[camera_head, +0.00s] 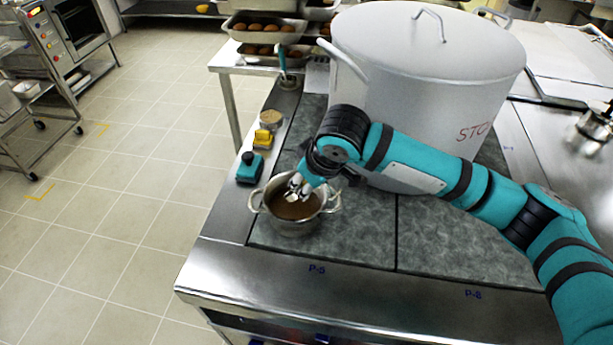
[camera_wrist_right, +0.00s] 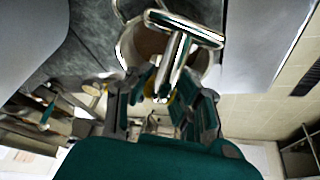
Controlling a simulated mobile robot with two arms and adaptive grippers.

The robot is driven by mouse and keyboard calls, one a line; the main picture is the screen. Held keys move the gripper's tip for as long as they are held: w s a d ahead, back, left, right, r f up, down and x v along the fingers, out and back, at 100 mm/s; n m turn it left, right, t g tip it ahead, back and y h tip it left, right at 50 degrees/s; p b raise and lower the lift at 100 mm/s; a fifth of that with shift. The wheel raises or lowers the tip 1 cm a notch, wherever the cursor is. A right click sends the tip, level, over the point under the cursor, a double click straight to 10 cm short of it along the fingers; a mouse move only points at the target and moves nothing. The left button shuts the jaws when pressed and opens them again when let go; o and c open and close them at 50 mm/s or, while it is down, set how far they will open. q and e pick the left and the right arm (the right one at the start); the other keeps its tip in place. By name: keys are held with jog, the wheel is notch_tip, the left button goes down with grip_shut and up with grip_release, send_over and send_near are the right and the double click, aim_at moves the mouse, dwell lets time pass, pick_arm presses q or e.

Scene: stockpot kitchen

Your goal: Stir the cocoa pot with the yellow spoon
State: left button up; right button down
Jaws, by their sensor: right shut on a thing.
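The small steel cocoa pot (camera_head: 271,225) with two side handles stands on the near left of the grey cooktop, holding brown liquid. In the right wrist view its brown inside (camera_wrist_right: 145,42) shows beyond my fingers. My right gripper (camera_head: 294,190) is low over the pot, pointing down. It is shut on a shiny metal utensil (camera_wrist_right: 178,55) with a T-shaped end, seen in the wrist view. I take this for the spoon, but its yellow colour is not clear, and I cannot tell how deep it reaches. My left gripper is not in view.
A large stockpot (camera_head: 425,75) stands right behind my right arm. A teal block (camera_head: 250,168), a yellow block (camera_head: 263,139) and a round tan item (camera_head: 271,118) line the counter's left edge. A teal-handled utensil (camera_head: 282,62) stands farther back. The front cooktop is clear.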

jog(key=shift+f+b, duration=0.65)
jog(key=shift+f, duration=1.75)
jog(key=shift+w, duration=0.1)
